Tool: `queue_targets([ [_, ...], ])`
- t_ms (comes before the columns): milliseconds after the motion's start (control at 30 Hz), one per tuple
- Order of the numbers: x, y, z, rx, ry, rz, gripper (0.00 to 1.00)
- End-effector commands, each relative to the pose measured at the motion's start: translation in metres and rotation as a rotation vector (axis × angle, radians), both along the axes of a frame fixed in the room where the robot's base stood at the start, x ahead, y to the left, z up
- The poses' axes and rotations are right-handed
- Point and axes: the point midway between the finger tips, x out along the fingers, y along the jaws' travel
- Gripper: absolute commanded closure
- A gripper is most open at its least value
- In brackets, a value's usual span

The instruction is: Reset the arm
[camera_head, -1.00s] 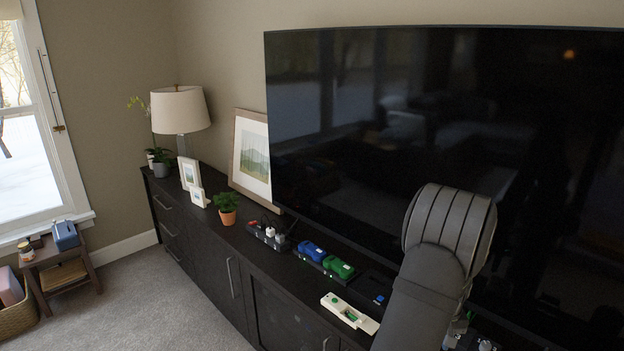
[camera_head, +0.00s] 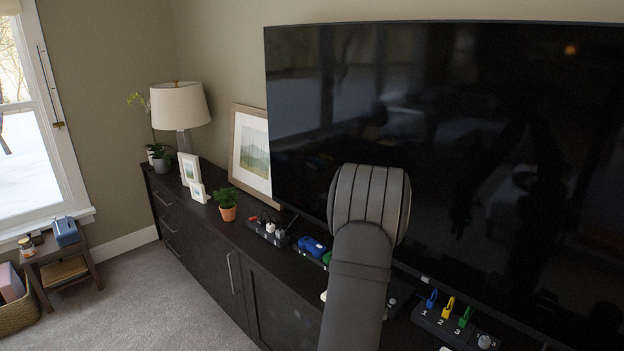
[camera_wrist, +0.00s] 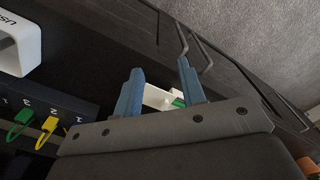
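My gripper (camera_wrist: 160,66) shows in the wrist view with its two blue fingers apart and nothing visibly held. Beyond and between the fingers, a white device (camera_wrist: 157,97) with a green part lies on the dark cabinet (camera_head: 285,277). In the head view my arm rises in front of the cabinet and the TV, and hides the gripper and most of the white device (camera_head: 323,296).
A large TV (camera_head: 480,140) stands close behind my arm. A potted plant (camera_head: 228,213), frames and a lamp (camera_head: 180,106) stand further left.

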Motion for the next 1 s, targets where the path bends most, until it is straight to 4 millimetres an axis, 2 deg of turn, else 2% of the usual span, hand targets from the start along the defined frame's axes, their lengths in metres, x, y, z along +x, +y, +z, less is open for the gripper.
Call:
queue_targets([
  [33,0.001,0.012,-0.001,0.000,0.000,0.005,0.63],
  [400,-0.002,0.085,-0.005,0.000,0.000,0.004,0.63],
  [733,-0.013,0.143,-0.009,0.000,0.000,0.004,0.63],
  [1000,-0.009,0.099,-0.004,0.000,0.000,-0.212,0.63],
])
